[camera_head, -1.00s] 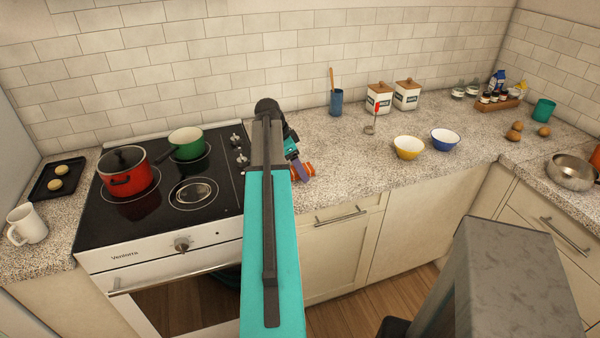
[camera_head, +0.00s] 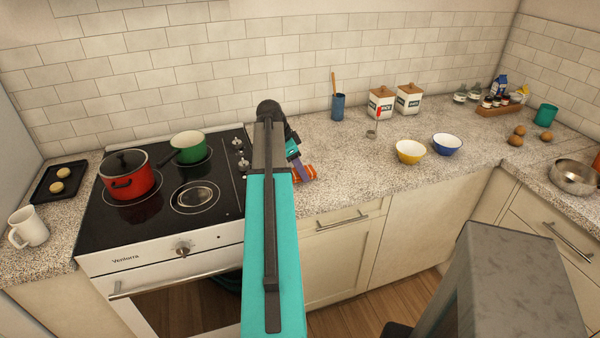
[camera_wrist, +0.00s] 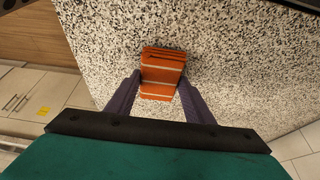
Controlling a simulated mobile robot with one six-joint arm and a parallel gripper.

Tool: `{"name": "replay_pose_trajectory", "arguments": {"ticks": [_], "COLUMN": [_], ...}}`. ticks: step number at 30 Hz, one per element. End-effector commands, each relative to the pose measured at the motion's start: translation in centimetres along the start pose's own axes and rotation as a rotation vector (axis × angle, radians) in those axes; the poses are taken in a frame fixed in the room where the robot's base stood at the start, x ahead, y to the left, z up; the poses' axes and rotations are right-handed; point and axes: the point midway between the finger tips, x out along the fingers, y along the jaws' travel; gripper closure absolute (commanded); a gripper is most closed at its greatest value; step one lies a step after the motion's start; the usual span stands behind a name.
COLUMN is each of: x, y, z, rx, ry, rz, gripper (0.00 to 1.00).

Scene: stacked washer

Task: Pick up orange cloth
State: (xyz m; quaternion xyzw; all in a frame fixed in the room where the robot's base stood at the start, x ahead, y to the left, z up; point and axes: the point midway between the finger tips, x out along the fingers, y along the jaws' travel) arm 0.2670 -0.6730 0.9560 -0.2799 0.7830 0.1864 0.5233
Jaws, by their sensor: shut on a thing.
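The orange cloth (camera_wrist: 162,72) is a folded, striped bundle at the speckled counter's front edge. In the wrist view it lies between the two purple fingers of my gripper (camera_wrist: 160,92), which are shut on it. In the head view the cloth (camera_head: 304,172) shows just right of my gripper (camera_head: 297,168), partly hidden by it and by my arm. I cannot tell whether the cloth touches the counter or is slightly above it.
The stove (camera_head: 165,212) with a red pot (camera_head: 130,180) and a green pan (camera_head: 187,146) is left of my arm. A yellow bowl (camera_head: 410,152) and a blue bowl (camera_head: 447,145) stand to the right. The counter between the cloth and bowls is clear.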

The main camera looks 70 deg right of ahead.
Motion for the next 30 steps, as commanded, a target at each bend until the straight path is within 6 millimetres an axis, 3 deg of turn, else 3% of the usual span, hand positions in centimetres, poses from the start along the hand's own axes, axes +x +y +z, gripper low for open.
{"name": "replay_pose_trajectory", "arguments": {"ticks": [12,30], "x": [-2.6,-3.9], "y": [0.1,6.8], "z": [-1.1,1.1], "rx": [0.000,0.000], "ry": [0.000,0.000], "rz": [0.000,0.001], "gripper": [0.77,0.77]}}
